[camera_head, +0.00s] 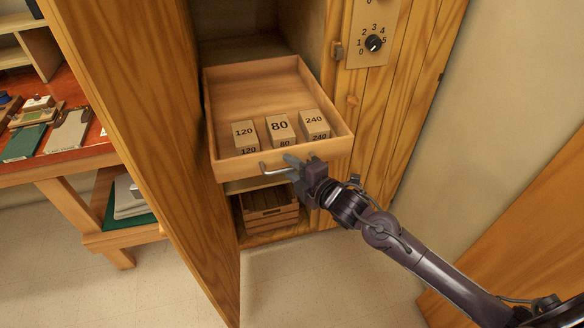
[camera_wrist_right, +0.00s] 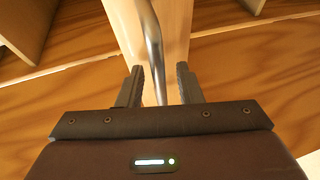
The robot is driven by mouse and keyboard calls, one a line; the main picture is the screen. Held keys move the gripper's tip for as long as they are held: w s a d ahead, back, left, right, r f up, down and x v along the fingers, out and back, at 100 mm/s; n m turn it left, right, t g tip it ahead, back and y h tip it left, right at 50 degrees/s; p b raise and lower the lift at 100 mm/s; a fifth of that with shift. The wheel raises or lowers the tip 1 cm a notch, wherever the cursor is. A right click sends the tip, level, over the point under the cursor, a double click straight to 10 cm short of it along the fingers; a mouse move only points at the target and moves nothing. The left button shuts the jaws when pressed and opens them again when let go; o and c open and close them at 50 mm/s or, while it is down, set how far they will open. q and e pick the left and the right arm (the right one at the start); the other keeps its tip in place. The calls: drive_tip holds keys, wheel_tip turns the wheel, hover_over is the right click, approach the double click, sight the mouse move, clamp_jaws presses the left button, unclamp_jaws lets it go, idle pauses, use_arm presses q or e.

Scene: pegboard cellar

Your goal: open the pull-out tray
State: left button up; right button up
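The wooden pull-out tray (camera_head: 265,78) sticks well out of the tall wooden cabinet in the head view, with its inside exposed. Its metal bar handle (camera_head: 268,171) is on the front face. My right gripper (camera_head: 292,163) is at this handle. In the right wrist view the handle bar (camera_wrist_right: 153,50) runs between the two fingers (camera_wrist_right: 161,85), with a visible gap on each side, so the gripper is open around it. The far end of the handle is partly hidden by the gripper in the head view. My left gripper is not in view.
Sanding blocks marked 120 (camera_head: 244,133), 80 (camera_head: 280,128) and 240 (camera_head: 314,122) stand in the tray. The cabinet door (camera_head: 150,110) hangs open at left. A slatted crate (camera_head: 268,208) sits below. A numbered dial (camera_head: 374,43) is at upper right. The floor in front is clear.

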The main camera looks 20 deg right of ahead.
drive_tip(key=b+v, duration=0.1)
drive_tip(key=v, duration=0.6)
drive_tip(key=shift+s, duration=0.25)
drive_tip(key=d+f+m+g+h, duration=0.1)
drive_tip(key=d+f+m+h, duration=0.2)
drive_tip(key=f, duration=0.6)
drive_tip(key=d+f+m+g+h, duration=0.1)
drive_tip(key=d+f+m, duration=0.2)
drive_tip(key=d+f, duration=0.45)
drive_tip(key=s+d+f+m+g+h, duration=0.1)
drive_tip(key=s+f+m+g, duration=0.2)
drive_tip(key=f, duration=0.6)
drive_tip(key=s+d+f+m+g+h, duration=0.1)
drive_tip(key=s+f+m, duration=0.1)
drive_tip(key=s+f, duration=0.55)
drive_tip(key=s+a+f+m+g, duration=0.1)
drive_tip(key=s+f+m+g, duration=0.3)
drive_tip(key=s+f, duration=0.95)
drive_tip(key=s+a+f+m+g, duration=0.1)
drive_tip(key=s+a+f+m, duration=0.1)
drive_tip(key=s, duration=0.6)
drive_tip(key=s+a+f+m+g, duration=0.2)
drive_tip(key=s+a+f, duration=0.2)
drive_tip(key=s+f, duration=0.3)
drive_tip(key=shift+s+a+g, duration=0.3)
drive_tip(key=shift+s+a, duration=0.1)
drive_tip(key=shift+s, duration=0.75)
